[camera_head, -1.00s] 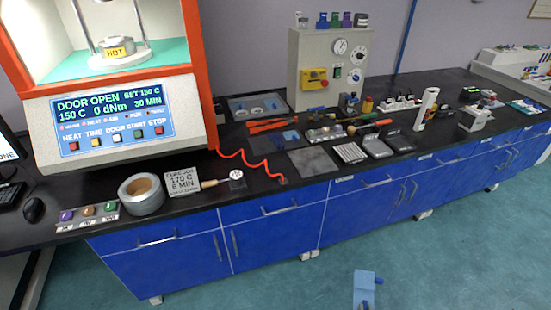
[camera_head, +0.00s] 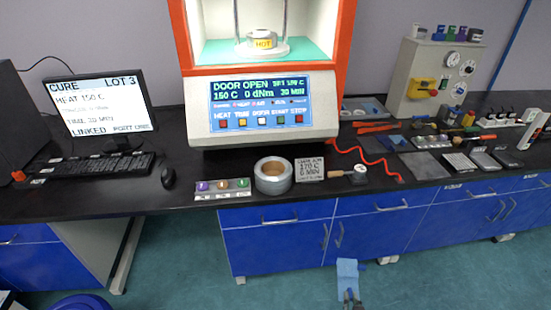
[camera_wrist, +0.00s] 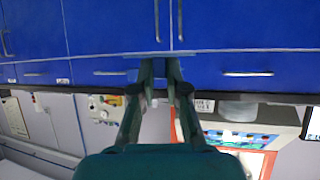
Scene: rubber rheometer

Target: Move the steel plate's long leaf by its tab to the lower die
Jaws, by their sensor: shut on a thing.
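My gripper (camera_wrist: 164,68) shows in the wrist view with its two dark fingers drawn close together. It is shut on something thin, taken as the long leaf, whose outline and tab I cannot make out. In the head view, my gripper (camera_head: 350,298) is at the bottom edge, in front of the blue cabinets and well apart from the press. The lower die (camera_head: 263,42), a round metal piece with a HOT label, is inside the open press chamber at the top.
The press (camera_head: 262,105) has an orange frame and its display reads DOOR OPEN. A monitor (camera_head: 103,107) is at the left.

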